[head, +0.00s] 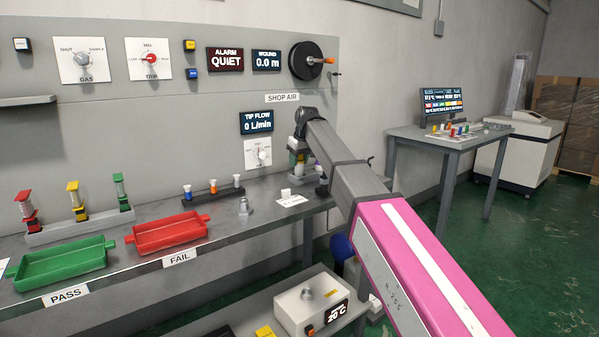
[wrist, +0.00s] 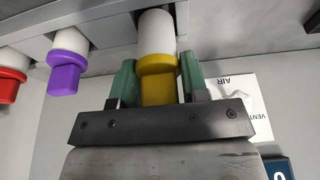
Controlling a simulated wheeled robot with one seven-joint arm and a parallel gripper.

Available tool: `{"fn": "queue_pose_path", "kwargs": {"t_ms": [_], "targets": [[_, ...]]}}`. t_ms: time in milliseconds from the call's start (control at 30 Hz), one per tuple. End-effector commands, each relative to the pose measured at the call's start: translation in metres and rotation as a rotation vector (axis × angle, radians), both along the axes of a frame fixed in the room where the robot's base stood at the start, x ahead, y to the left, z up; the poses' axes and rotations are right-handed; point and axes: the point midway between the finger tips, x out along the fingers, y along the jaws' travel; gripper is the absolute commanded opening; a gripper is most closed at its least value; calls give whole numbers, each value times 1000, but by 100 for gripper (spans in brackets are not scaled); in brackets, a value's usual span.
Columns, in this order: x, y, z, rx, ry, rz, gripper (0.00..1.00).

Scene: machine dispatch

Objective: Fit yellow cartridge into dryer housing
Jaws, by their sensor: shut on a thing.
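My gripper (wrist: 158,72) is shut on the yellow cartridge (wrist: 157,80), with a green finger on each side of its yellow end. The cartridge's white body points away from my gripper towards a grey rail (wrist: 90,18), at the top edge of the wrist view. Whether its far end is seated or only close to the rail cannot be told. In the head view my gripper (head: 299,147) is at the back of the bench, below the shop air label, with my arm hiding much of that spot. The dryer housing cannot be clearly made out there.
A purple cartridge (wrist: 65,75) and a red cartridge (wrist: 10,78) stand in a row beside the held one. The bench holds a green tray (head: 62,262), a red tray (head: 168,232) and a dark rack (head: 212,193) of small coloured parts.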

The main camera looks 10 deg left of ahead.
Motion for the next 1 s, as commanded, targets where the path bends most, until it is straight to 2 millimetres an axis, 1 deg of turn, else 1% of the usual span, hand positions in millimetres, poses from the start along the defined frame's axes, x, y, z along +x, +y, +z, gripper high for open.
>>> {"fn": "queue_pose_path", "kwargs": {"t_ms": [1000], "targets": [[0,0,35,1,-1,0,11]]}}
